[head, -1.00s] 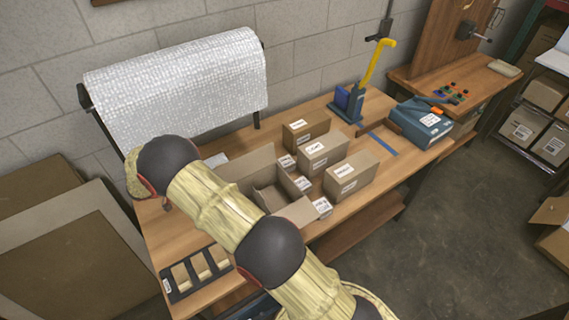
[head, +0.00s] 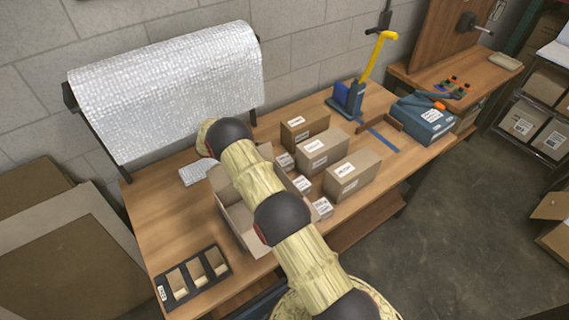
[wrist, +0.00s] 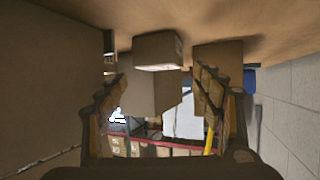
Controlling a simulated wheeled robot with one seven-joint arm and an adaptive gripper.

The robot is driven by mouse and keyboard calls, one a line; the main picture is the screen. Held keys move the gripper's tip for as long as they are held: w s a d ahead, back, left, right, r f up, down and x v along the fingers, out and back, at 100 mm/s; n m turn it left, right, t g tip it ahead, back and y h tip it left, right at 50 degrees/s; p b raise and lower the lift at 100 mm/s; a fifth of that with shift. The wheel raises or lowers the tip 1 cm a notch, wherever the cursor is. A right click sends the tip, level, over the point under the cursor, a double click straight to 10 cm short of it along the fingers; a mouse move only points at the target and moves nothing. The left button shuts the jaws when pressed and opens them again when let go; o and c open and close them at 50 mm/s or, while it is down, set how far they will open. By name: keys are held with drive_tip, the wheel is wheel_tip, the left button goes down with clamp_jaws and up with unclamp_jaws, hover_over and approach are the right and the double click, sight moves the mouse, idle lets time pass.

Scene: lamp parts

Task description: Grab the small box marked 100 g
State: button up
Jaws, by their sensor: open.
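Several small cartons with white labels stand on the bench in the head view: one at the back (head: 285,160), one in the middle (head: 302,184) and one at the front (head: 321,208). Their print is too small to read, so I cannot tell which is marked 100 g. In the wrist view, which looks upside down, a small carton (wrist: 157,52) sits ahead of my gripper (wrist: 163,88), roughly between the lines of its fingers. The fingers are apart and nothing is between them.
Larger labelled cartons (head: 322,152) stand just right of the small ones. An open carton (head: 236,215) is to their left, partly behind my arm. A dark slotted tray (head: 193,278) lies at the front left. A blue machine (head: 422,120) stands farther right.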

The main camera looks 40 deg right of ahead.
sight(284, 160)
drive_tip(key=x, duration=0.4)
drive_tip(key=shift+s+d+f, duration=0.15)
drive_tip(key=shift+s+d, duration=0.05)
drive_tip(key=shift+d, duration=0.05)
drive_tip(key=shift+c, duration=0.5)
drive_tip(key=c, duration=0.9)
